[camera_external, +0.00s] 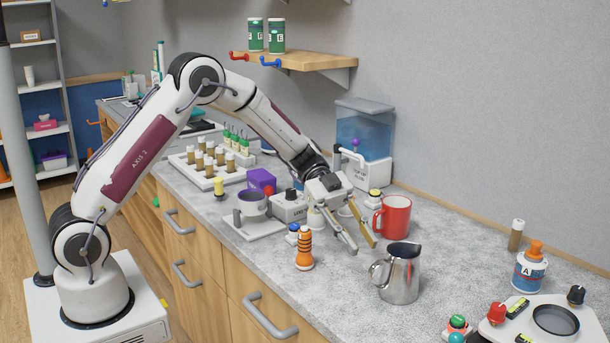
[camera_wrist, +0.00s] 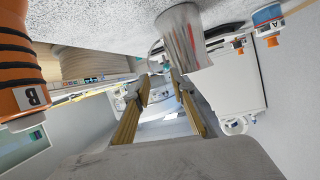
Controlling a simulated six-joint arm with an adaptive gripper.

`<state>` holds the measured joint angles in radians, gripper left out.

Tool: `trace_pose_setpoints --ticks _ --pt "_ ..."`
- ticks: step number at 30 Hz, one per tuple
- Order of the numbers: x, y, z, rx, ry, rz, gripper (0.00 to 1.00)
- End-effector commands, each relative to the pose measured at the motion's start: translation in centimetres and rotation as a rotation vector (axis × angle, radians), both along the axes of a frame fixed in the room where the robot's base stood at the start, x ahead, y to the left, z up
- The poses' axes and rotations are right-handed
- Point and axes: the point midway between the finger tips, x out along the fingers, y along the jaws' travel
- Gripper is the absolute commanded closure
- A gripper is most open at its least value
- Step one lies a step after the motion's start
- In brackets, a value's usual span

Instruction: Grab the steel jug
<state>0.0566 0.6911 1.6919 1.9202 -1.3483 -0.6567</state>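The steel jug (camera_external: 401,275) stands upright on the grey counter, its handle on the left and its spout at the upper right. My gripper (camera_external: 363,246) is open and empty, pointing down toward the counter, left of the jug and apart from it. In the wrist view the jug (camera_wrist: 183,38) shows as a shiny metal shape at the top, just beyond the two fingertips. My gripper (camera_wrist: 160,82) has nothing between its fingers there.
A red mug (camera_external: 394,217) stands close behind my gripper. An orange-and-black striped bottle (camera_external: 304,249) stands to the left, near the front edge. A bottle marked A (camera_external: 529,269) and a white device (camera_external: 530,325) are to the right.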

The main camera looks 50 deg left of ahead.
Motion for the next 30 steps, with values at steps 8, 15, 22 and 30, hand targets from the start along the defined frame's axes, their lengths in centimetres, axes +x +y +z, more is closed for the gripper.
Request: trace_pose_setpoints --ticks 8,15,22,30 --pt "-1.3 0.2 -1.0 0.000 0.046 -0.058 0.76" --pt "-1.3 0.1 -1.0 0.000 0.044 -0.057 0.76" --pt "-1.6 -1.0 -1.5 -0.002 0.045 -0.058 0.76" --pt "-1.8 -2.2 -2.0 -0.001 0.043 -0.056 0.76"
